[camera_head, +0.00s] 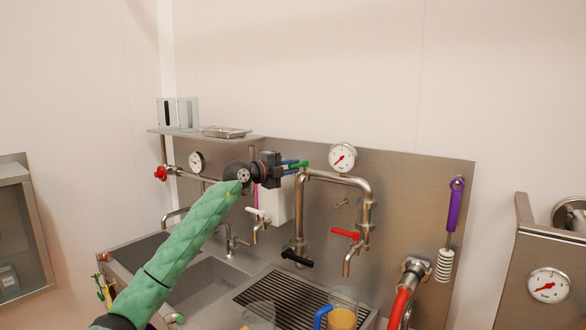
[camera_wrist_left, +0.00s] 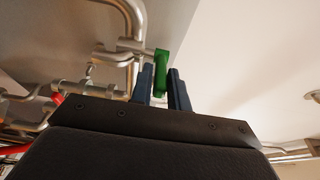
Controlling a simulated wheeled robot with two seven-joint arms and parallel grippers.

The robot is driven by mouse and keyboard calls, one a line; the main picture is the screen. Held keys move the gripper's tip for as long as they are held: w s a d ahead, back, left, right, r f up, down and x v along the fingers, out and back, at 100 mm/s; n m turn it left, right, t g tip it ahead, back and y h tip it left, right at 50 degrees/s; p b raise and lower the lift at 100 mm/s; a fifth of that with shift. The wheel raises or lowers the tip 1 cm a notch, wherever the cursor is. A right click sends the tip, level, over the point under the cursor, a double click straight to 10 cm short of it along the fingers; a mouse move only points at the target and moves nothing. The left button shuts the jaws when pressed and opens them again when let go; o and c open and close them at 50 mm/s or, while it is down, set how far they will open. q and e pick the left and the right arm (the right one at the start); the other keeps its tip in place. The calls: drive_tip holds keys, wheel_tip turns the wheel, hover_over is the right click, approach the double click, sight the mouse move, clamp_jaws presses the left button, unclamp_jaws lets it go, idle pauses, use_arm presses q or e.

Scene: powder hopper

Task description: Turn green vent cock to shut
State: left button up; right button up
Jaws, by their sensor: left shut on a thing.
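The green vent cock handle (camera_head: 299,164) sits at the left end of the bent steel pipe, high in front of the steel back panel. In the left wrist view the green handle (camera_wrist_left: 162,72) stands between the two dark blue fingers. My left gripper (camera_head: 290,166) reaches in from the left and is shut on the green handle; it also shows in the left wrist view (camera_wrist_left: 164,88). The cock's body is partly hidden by the gripper. My right gripper is in neither view.
A pressure gauge (camera_head: 342,157) stands on the pipe just right of the gripper. A red lever (camera_head: 345,234) and a black lever (camera_head: 297,259) are lower down. A white container (camera_head: 278,203) hangs below the gripper. A shelf (camera_head: 205,134) is behind left. The sink (camera_head: 200,285) lies below.

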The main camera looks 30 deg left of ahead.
use_arm(q)
drive_tip(key=shift+a, duration=0.15)
drive_tip(key=shift+w+a, duration=0.3)
drive_tip(key=shift+a, duration=0.4)
drive_tip(key=shift+w+a, duration=0.45)
drive_tip(key=shift+a, duration=0.2)
drive_tip(key=shift+w, duration=0.1)
